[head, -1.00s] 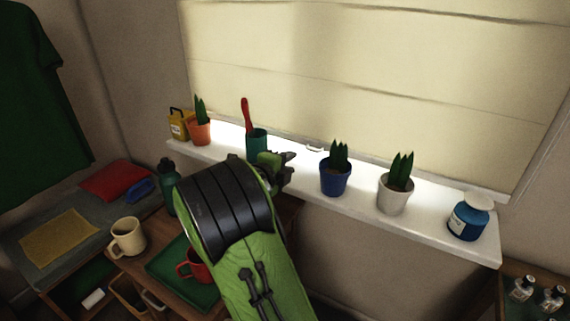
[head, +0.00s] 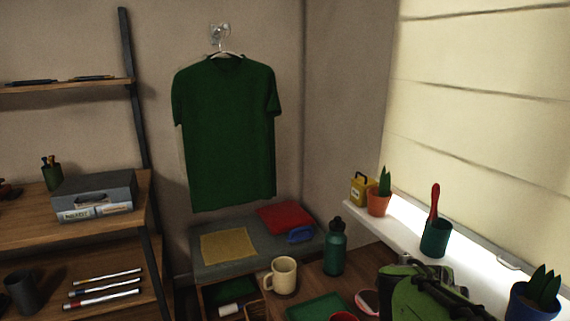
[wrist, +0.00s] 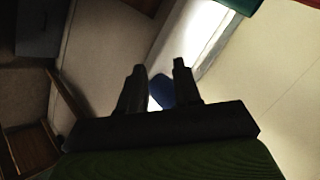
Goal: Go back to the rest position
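My gripper (wrist: 159,66) shows in the wrist view with its two dark fingers apart and nothing held between them. A blue shape (wrist: 162,92), too dark to name, shows beyond the fingers against the bright windowsill.
The white windowsill (head: 397,222) holds an orange pot (head: 379,203), a green cup (head: 435,238) with a red-handled tool, and a blue pot (head: 533,303). A cream mug (head: 281,276) and teal bottle (head: 335,247) stand on the wooden desk. Shelves stand left.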

